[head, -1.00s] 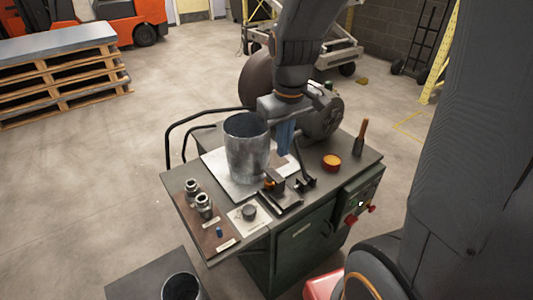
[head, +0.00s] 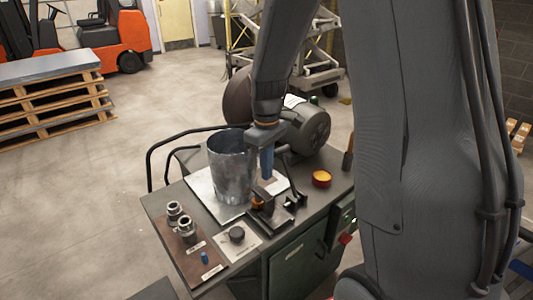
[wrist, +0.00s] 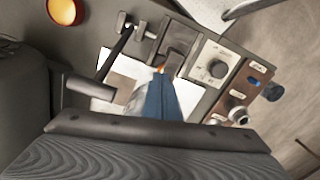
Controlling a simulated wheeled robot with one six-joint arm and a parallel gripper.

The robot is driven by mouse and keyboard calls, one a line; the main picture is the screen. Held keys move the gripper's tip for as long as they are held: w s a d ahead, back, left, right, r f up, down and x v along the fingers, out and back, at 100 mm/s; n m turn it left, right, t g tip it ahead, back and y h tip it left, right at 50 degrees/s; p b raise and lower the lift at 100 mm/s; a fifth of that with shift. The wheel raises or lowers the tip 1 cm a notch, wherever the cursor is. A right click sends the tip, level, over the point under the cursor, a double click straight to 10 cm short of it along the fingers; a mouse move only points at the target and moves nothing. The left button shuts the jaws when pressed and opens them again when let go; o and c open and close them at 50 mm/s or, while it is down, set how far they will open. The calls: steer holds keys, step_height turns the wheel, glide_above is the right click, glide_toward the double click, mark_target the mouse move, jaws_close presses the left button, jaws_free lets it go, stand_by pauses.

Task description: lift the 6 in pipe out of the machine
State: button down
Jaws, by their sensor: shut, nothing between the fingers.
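The 6 in pipe (head: 231,172), a wide grey galvanized cylinder with an open top, stands upright on the light plate of the green machine (head: 313,262). My gripper (head: 267,170) points down just right of the pipe, its blue fingers together and empty. In the head view the fingers are close to the pipe's wall; I cannot tell whether they touch it. In the wrist view the shut blue fingers (wrist: 162,90) show above the black clamp parts of the machine. I cannot clearly make out the pipe there.
A brown board (head: 190,238) with metal fittings and a dial plate (head: 237,236) lie at the machine's front left. An orange-topped button (head: 321,178) is on the right, a motor (head: 308,130) behind. A curved black rail (head: 160,150) edges the left. Pallets (head: 60,95) stand far left.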

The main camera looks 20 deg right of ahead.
mark_target(252, 166)
steer(key=shift+w+a+f+p, duration=0.3)
steer(key=shift+w+a+f, duration=0.1)
steer(key=shift+w, duration=0.15)
steer(key=shift+w+a+f+p, duration=0.25)
steer(key=shift+w+a+f, duration=0.1)
steer(key=shift+w, duration=0.2)
steer(key=shift+w+a, duration=0.35)
steer(key=shift+w, duration=0.25)
steer(key=shift+w+a, duration=0.45)
steer(key=shift+w, duration=0.3)
steer(key=shift+p, duration=0.3)
